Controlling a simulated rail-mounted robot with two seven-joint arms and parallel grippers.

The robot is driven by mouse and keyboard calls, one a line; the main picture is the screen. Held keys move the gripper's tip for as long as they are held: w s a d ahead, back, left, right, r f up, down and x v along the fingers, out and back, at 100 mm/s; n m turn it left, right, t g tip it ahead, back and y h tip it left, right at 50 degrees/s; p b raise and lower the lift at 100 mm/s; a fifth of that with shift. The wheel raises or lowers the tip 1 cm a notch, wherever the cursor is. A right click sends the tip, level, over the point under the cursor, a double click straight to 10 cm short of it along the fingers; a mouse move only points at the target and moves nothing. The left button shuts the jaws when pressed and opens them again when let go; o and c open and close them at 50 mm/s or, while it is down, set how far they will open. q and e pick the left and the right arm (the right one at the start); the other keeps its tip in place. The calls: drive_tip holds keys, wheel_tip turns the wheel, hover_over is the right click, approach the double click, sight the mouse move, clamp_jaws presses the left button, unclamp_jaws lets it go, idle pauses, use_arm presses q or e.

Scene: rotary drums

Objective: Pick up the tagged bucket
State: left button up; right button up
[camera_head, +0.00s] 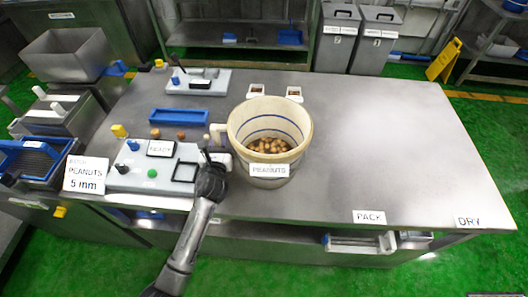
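The tagged bucket (243,126) is cream coloured with a blue line inside and stands upright on the steel table. Its white tag (269,170) reads PEANUTS, and several peanuts (270,146) lie inside. A pale handle (216,134) sticks out on its left side. My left gripper (208,168) is dark and reaches up from the bottom, just left of the bucket's lower side and below the handle. Its fingers are too small and dark to tell whether they are open or touch the bucket. My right gripper is not in view.
A white control panel (130,180) with buttons lies left of the gripper, and a blue tray (180,116) behind it. A sign reading PEANUTS 5 mm (86,175) stands at the left. Two small labelled holders (294,94) sit behind the bucket. The steel table's right half (390,140) is clear.

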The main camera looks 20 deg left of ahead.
use_arm(q)
clamp_jaws()
idle(0.8)
drive_tip(key=shift+r, duration=0.2)
